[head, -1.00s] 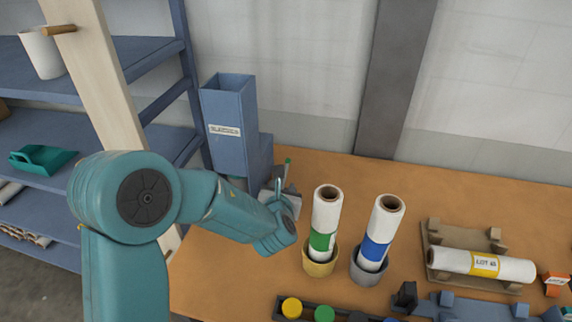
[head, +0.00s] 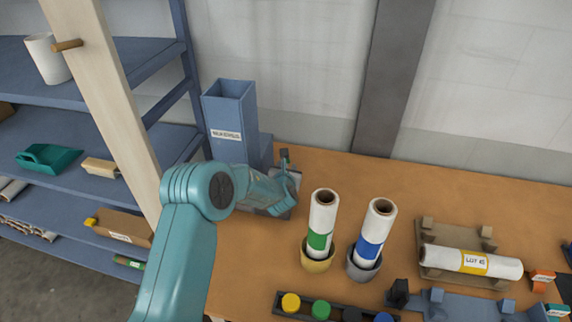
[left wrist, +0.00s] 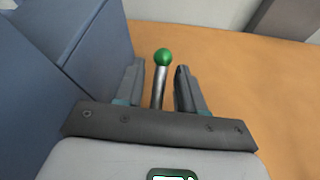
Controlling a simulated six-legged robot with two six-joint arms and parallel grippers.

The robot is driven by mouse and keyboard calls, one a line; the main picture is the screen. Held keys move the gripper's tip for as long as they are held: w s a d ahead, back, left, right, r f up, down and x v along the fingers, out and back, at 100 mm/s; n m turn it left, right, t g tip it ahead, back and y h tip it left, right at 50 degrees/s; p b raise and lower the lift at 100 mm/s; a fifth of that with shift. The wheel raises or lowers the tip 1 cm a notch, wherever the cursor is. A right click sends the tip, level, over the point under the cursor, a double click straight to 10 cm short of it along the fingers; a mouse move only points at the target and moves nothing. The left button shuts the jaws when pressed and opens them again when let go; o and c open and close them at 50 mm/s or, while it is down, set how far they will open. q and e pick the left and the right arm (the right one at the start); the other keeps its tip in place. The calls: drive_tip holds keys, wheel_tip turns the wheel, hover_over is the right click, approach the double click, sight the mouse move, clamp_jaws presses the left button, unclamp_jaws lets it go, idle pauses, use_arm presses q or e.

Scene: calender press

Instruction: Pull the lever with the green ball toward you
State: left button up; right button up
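The lever's green ball (left wrist: 163,57) tops a thin metal rod (left wrist: 158,90) in the left wrist view. My left gripper (left wrist: 160,76) is open, with one finger on each side of the rod as seen from the wrist. Gaps show on both sides, so the fingers are not closed on it; I cannot tell how deep the rod sits between them. In the head view my left arm reaches to the blue-grey bin's right side, and its wrist mostly hides the lever. My right gripper is in neither view.
A tall blue-grey bin (head: 229,110) stands close left of the lever. Two rolls, green-banded (head: 321,222) and blue-banded (head: 375,230), stand in cups to the right. A yellow-banded roll (head: 470,262) lies on a cradle. A wooden post (head: 105,90) and shelves are at left.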

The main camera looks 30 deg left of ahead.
use_arm(q)
drive_tip(key=shift+w+a+f, duration=0.1)
drive_tip(key=shift+w, duration=0.15)
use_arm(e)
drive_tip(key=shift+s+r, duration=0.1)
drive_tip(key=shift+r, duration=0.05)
use_arm(q)
drive_tip(key=shift+s+a, duration=0.1)
drive_tip(key=shift+c, duration=0.3)
clamp_jaws()
drive_tip(key=shift+w, duration=0.2)
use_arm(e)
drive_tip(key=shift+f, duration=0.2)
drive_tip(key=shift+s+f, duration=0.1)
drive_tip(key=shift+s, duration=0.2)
use_arm(q)
drive_tip(key=shift+b, duration=0.35)
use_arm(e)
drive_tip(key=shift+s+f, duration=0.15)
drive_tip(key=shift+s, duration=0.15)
